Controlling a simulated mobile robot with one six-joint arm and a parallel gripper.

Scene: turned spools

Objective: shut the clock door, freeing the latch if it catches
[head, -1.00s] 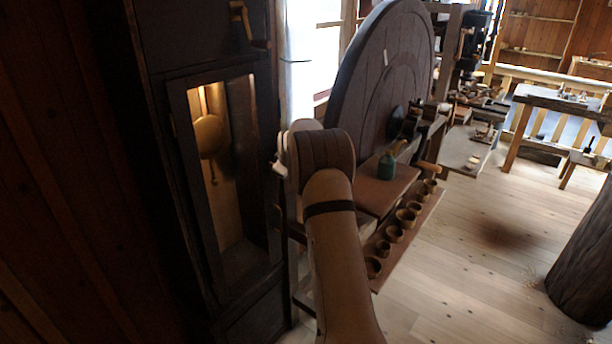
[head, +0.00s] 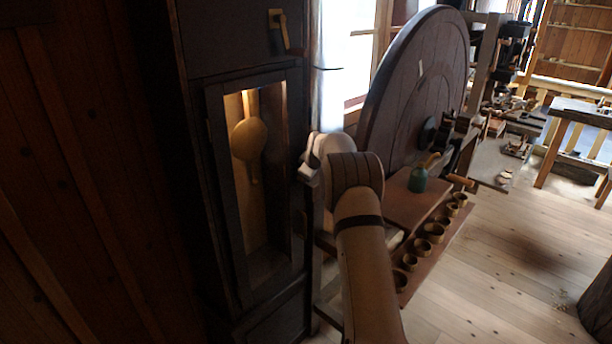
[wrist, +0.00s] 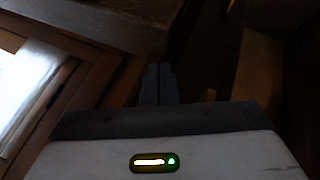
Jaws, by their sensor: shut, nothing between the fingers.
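The tall dark clock case (head: 190,150) stands left of centre in the head view. Its clock door (head: 226,220) is a dark frame around a tall opening, with a lit pendulum (head: 249,139) behind it. I cannot tell whether the door is flush or slightly ajar. A small dark fitting, perhaps the latch, is faint on the right stile. In the wrist view my gripper (wrist: 158,68) has its two dark fingers together, with nothing between them, in front of dark wood. In the head view the fingers are not clear; my pale wrist is just right of the case.
A brass crank-like fitting (head: 283,30) sticks out from the upper case. Open floor (head: 500,270) lies at the right.

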